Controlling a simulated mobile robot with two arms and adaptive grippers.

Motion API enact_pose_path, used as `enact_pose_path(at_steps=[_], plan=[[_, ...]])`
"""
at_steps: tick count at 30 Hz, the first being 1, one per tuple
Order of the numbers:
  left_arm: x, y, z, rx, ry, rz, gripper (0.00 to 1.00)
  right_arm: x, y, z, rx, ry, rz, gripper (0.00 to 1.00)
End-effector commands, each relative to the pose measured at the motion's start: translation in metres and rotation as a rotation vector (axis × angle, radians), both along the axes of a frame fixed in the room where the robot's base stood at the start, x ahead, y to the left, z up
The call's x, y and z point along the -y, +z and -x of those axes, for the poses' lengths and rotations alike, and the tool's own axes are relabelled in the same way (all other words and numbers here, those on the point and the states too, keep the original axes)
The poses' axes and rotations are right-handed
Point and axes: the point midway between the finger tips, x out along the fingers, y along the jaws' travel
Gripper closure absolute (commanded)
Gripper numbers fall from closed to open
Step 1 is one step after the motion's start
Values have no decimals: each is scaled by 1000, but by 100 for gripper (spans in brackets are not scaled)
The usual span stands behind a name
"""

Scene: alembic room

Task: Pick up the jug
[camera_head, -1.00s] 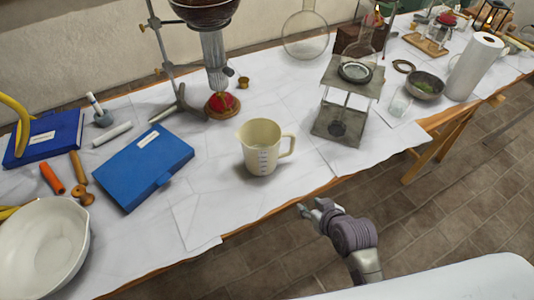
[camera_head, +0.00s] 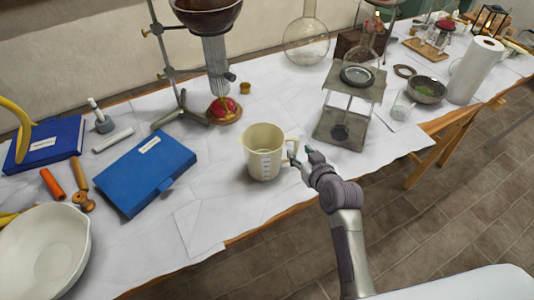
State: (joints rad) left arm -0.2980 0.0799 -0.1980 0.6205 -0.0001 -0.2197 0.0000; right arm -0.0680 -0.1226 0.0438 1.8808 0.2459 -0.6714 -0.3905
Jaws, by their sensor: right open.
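The cream measuring jug (camera_head: 263,153) stands upright on the paper-covered table, near its front edge. Its handle points right, toward my right gripper. My right gripper (camera_head: 301,157) is open, with its fingertips right at the jug's handle. I cannot tell whether the fingers touch the handle or only overlap it in the picture. My left gripper is not in view.
A metal stand with a dish (camera_head: 352,105) is close behind and right of the gripper. A blue case (camera_head: 145,172) lies left of the jug, and a white bowl (camera_head: 43,250) is at the front left. Bare paper surrounds the jug's front.

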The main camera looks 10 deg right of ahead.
Motion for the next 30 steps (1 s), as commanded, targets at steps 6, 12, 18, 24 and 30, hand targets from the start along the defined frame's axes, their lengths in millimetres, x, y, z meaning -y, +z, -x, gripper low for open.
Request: enact_pose_path(at_steps=[6, 12, 18, 24, 30], plan=[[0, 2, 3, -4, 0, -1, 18, -4, -16, -28, 0, -2, -4, 55], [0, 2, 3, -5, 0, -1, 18, -6, -21, -37, 0, -1, -2, 55], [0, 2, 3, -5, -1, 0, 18, -5, -21, -36, 0, -1, -2, 62], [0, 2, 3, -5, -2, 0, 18, -5, -21, -36, -1, -1, -2, 96], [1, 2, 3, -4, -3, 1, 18, -5, -21, -36, -1, -1, -2, 100]])
